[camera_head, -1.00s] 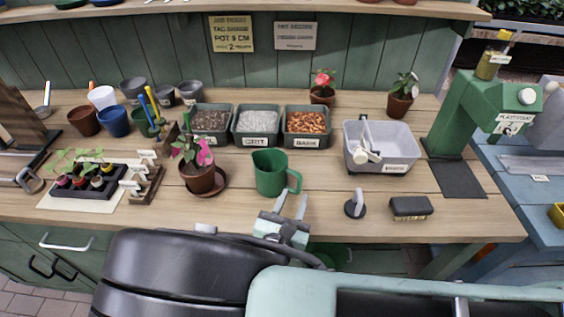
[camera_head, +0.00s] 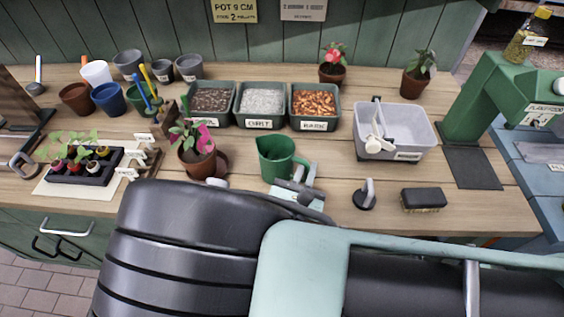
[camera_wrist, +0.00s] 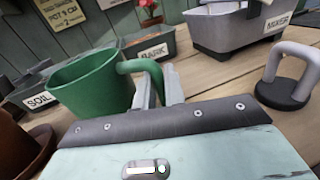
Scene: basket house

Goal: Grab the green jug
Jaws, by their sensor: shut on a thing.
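The green jug (camera_head: 275,159) stands upright on the wooden bench, in front of the bark tub, with its handle on the right. In the wrist view the jug (camera_wrist: 85,92) fills the left middle, and its handle (camera_wrist: 150,72) reaches between my fingers. My gripper (camera_head: 306,176) is at the handle side of the jug. In the wrist view my gripper (camera_wrist: 160,84) is shut on the handle. The lower part of the handle is hidden behind the fingers.
A potted pink flower (camera_head: 197,160) stands close left of the jug. Tubs of soil, grit and bark (camera_head: 314,106) are behind it. A mixer tub (camera_head: 408,135), a round-based handle tool (camera_head: 366,196) and a dark brush (camera_head: 424,199) are to the right.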

